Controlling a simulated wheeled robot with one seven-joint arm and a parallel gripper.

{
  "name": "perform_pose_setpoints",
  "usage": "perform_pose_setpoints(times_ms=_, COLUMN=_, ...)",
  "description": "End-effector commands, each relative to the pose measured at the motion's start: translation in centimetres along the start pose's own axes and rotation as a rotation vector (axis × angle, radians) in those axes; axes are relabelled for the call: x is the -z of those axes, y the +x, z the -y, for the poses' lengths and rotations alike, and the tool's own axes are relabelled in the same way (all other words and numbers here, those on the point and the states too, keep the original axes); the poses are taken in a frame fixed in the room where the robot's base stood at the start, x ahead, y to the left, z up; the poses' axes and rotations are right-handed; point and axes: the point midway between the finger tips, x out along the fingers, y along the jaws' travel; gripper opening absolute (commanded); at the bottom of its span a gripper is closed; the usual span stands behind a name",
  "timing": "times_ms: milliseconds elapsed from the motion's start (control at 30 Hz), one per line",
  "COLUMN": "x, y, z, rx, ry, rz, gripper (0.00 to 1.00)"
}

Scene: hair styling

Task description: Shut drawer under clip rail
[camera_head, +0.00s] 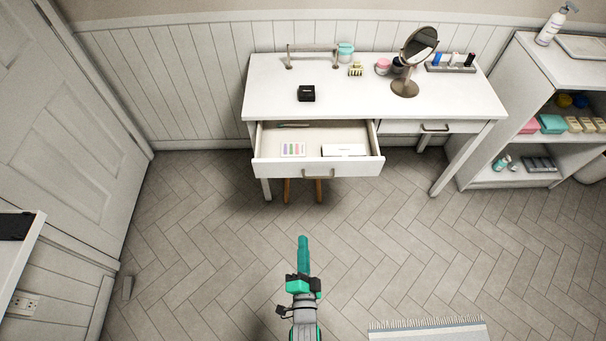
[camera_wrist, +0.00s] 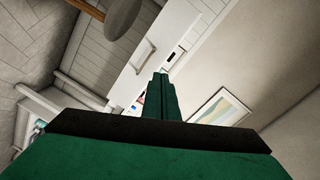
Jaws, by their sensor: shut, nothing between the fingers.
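A white drawer (camera_head: 318,167) under the left half of the white vanity table is pulled well out. Its front has a handle (camera_head: 317,174). Inside lie a card of coloured clips (camera_head: 293,149), a white box (camera_head: 344,150) and a thin dark green item (camera_head: 293,125). The clip rail (camera_head: 312,51), a low bar on two posts, stands at the back left of the tabletop. My green gripper (camera_head: 303,240) is shut and empty, in front of the drawer and apart from it. Its fingers also show closed in the wrist view (camera_wrist: 161,85), tilted.
On the table (camera_head: 262,84) are a black box (camera_head: 306,93), a round mirror (camera_head: 418,47) and small toiletries. A closed drawer (camera_head: 408,127) is to the right. Stool legs (camera_head: 318,190) show below the open drawer. The floor between is clear; a rug (camera_head: 428,331) lies at front right.

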Motion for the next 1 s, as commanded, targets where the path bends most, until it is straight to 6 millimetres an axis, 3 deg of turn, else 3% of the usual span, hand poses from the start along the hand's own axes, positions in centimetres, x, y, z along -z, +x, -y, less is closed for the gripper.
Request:
perform_pose_setpoints(times_ms=33, x=0.0, y=2.5, z=-0.2, rx=0.015, ry=0.073, rz=-0.008, gripper=0.0)
perform_pose_setpoints(times_ms=100, x=-0.1, y=5.1, z=-0.5, rx=0.029, ry=0.178, rz=-0.014, gripper=0.0)
perform_pose_setpoints(times_ms=300, x=0.0, y=10.8, z=-0.8, rx=0.059, ry=0.399, rz=-0.021, gripper=0.0)
perform_pose_setpoints(times_ms=667, x=0.2, y=14.6, z=-0.6, rx=0.071, ry=0.494, rz=-0.021, gripper=0.0)
perform_pose_setpoints(times_ms=1000, x=0.4, y=20.5, z=-0.2, rx=0.072, ry=0.491, rz=-0.021, gripper=0.0)
